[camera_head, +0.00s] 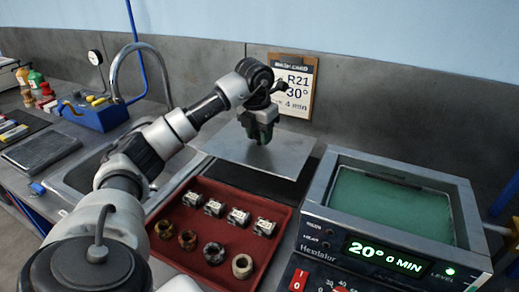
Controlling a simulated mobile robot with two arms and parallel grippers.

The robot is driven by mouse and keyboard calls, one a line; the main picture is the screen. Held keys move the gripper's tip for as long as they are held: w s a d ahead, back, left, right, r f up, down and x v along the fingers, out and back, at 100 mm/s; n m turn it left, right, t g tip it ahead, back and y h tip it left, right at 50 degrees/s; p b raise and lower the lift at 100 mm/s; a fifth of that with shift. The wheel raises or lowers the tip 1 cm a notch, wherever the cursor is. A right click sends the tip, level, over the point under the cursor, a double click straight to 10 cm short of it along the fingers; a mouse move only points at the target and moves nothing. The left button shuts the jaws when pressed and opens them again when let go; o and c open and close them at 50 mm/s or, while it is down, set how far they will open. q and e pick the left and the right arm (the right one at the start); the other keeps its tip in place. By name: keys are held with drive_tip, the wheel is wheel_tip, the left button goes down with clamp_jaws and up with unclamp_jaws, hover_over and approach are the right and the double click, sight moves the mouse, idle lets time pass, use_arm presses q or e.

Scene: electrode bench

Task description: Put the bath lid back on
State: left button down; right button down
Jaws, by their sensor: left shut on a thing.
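The bath (470,262) at the right is a grey metal box, open on top, with green liquid (385,205) in it. Its front display reads 20° 0 MIN and a green light is lit. The lid (290,157) is a flat grey metal plate to the left of the bath, behind the red tray. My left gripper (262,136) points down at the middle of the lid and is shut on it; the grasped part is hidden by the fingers. I cannot tell whether the lid touches the surface below. My right gripper is out of view.
The red tray (168,268) holds several small labelled blocks and several ring-shaped nuts. A dark mat (250,182) lies beneath the lid. A sink (75,180) with a tall curved tap, a blue box (95,115) and bottles are at the left. A card (297,85) hangs behind.

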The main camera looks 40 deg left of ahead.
use_arm(q)
drive_tip(key=shift+r, duration=0.95)
drive_tip(key=shift+r+p, duration=1.5)
drive_tip(key=shift+p, duration=0.3)
drive_tip(key=shift+f, duration=0.1)
